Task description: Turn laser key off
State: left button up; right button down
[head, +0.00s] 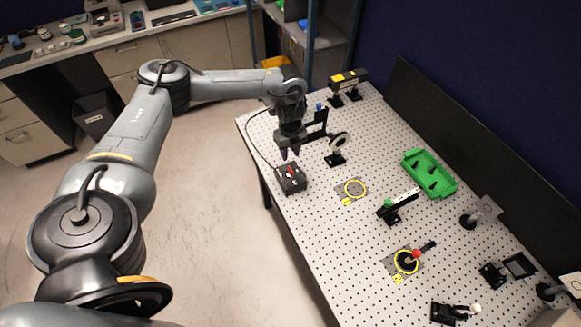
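A small black box (291,179) with a red part on its top sits near the left edge of the perforated table (330,240). It looks like the laser's key box, but the key's angle is too small to make out. My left gripper (290,153) points down just above the box's far side. Its two dark fingertips show a small gap with nothing visible between them. The fingertips appear apart from the box. My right gripper is not in view.
A lens mount (337,147) and a black and yellow laser unit (348,83) stand behind the box. A dark cable loops left of the box.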

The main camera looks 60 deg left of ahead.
aim_at(290, 169)
pick_arm(q)
notch_tip(290, 169, down, 9)
dwell(0.4)
grip_shut()
